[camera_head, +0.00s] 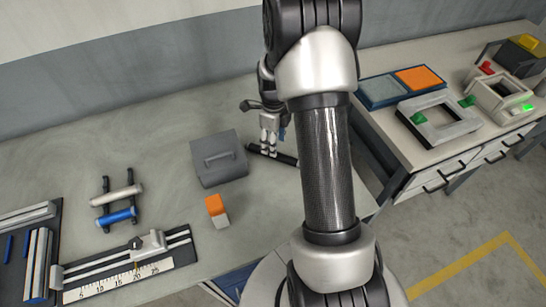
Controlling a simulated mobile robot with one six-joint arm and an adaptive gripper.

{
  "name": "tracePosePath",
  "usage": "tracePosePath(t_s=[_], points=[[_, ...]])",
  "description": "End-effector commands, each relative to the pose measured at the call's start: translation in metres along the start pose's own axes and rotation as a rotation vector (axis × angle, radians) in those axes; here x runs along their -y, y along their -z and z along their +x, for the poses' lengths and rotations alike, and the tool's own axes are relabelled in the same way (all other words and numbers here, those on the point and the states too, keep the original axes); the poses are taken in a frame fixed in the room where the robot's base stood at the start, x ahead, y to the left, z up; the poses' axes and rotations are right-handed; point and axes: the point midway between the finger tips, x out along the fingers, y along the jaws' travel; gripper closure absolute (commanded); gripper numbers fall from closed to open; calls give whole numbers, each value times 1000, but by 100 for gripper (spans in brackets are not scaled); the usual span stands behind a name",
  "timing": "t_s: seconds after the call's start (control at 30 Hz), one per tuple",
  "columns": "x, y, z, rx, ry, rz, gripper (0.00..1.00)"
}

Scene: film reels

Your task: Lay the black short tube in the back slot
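A black tube (286,158) lies on the grey table just right of the grey box, partly behind my arm. My gripper (269,150) points down at the tube, with its fingertips at or very close to it. From this distance I cannot tell whether the fingers are open or closed on it. A rack with two dark rails (106,184) stands on the left part of the table. A cream tube (115,195) lies across its middle and a blue tube (117,216) across its front. The back slot (116,181) looks empty.
A ruler with a slide (130,272) and a dark tray (53,292) are at front left. A second bench (390,133) is right.

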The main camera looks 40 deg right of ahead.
Motion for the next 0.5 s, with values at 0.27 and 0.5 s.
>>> tracePosePath(t_s=[0.27,0.5], points=[[1,0,17,0,0,-1,52],[3,-2,54,-1,-1,-1,52]])
